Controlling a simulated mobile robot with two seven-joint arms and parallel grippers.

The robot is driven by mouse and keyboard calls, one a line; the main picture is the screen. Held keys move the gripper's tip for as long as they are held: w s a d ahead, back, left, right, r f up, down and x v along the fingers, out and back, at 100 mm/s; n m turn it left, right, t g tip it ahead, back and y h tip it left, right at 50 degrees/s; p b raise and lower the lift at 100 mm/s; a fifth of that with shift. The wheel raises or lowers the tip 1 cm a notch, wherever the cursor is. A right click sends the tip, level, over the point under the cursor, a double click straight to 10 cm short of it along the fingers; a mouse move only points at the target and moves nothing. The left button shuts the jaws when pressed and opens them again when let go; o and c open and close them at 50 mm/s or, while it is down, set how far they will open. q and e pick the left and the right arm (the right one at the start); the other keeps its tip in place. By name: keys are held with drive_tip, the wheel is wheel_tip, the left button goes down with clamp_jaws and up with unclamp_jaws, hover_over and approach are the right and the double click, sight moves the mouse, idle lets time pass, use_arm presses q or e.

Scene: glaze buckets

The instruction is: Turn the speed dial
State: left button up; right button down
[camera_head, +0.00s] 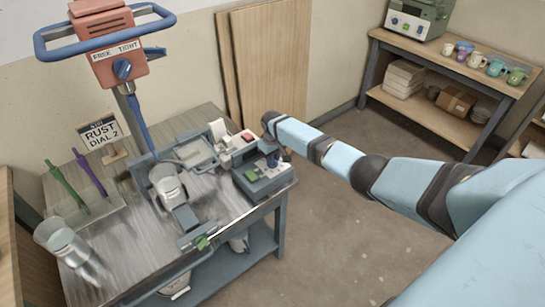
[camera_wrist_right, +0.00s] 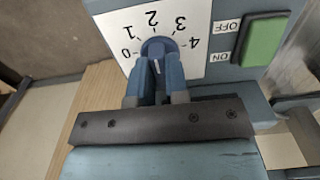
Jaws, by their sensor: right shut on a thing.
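The speed dial (camera_wrist_right: 158,47) is a round blue knob on a white plate marked 0 to 4 in the right wrist view. My right gripper (camera_wrist_right: 158,82) is shut on it, with a finger on each side. A small white mark shows at the knob's lower edge; which number the dial points to is unclear. A green switch (camera_wrist_right: 264,40) marked OFF and ON sits to its right. In the head view, my right gripper (camera_head: 273,157) is at the grey control box (camera_head: 268,183) on the bench, partly hidden by my arm. My left gripper is not in view.
A sign (camera_head: 101,132) reads RUST DIAL 2. The red mixer head (camera_head: 105,45) with blue handles stands over the bench (camera_head: 120,245).

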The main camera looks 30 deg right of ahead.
drive_tip(key=c, duration=1.1)
unclamp_jaws()
drive_tip(key=shift+r, duration=0.2)
wheel_tip(320, 180, up, 13)
drive_tip(key=shift+r+p, duration=0.2)
drive_tip(key=shift+p, duration=0.25)
